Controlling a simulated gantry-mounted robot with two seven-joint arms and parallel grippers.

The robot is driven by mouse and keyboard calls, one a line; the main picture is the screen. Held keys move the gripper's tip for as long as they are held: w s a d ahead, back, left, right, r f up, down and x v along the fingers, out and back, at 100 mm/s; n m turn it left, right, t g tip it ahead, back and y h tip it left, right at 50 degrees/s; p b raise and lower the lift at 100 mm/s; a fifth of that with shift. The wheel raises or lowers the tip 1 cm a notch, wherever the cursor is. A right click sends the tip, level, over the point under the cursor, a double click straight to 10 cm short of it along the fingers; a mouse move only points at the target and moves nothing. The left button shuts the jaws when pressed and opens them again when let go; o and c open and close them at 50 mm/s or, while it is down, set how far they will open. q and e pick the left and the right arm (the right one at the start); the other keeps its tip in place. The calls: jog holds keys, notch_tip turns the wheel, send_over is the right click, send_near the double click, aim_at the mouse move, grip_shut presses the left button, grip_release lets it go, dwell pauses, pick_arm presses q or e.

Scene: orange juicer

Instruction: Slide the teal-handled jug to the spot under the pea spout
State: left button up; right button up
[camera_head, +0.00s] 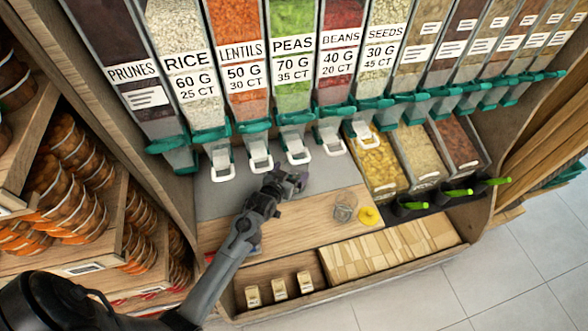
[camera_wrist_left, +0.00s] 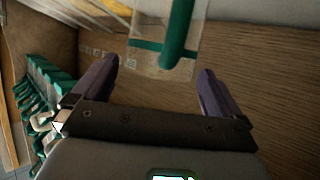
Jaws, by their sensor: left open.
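The pea spout (camera_head: 297,152) is the white-tipped outlet with a teal collar under the green bin labelled PEAS. My left gripper (camera_head: 292,181) is over the counter just below and in front of that spout. In the left wrist view, a clear jug (camera_wrist_left: 148,62) with a teal band and teal handle (camera_wrist_left: 179,35) shows at the top, in line with the gap between my fingers. My left gripper's two fingers (camera_wrist_left: 156,70) are wide apart and not closed on it. I cannot make out the jug in the head view. My right gripper is not in view.
A clear round jar (camera_head: 345,207) and a yellow lid (camera_head: 370,217) stand on the wooden counter (camera_head: 310,222), right of my arm. Open food trays (camera_head: 378,165) and green-handled scoops (camera_head: 455,192) are farther right. Other spouts line the back.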

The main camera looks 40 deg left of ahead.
aim_at(290, 168)
pick_arm(q)
jog(key=x, duration=0.3)
jog(key=shift+w+a+f+b, duration=0.1)
jog(key=shift+w+f+b, duration=0.05)
jog(key=shift+w+b, duration=0.2)
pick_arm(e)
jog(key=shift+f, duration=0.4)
pick_arm(q)
jog(key=shift+c, duration=0.2)
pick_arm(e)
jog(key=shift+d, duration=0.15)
pick_arm(q)
jog(key=c, duration=0.6)
jog(key=shift+s+a+p, duration=0.45)
jog(key=shift+s+a, duration=0.15)
jog(key=shift+c, duration=0.2)
jog(key=o, duration=0.7)
jog(key=shift+w+d, duration=0.1)
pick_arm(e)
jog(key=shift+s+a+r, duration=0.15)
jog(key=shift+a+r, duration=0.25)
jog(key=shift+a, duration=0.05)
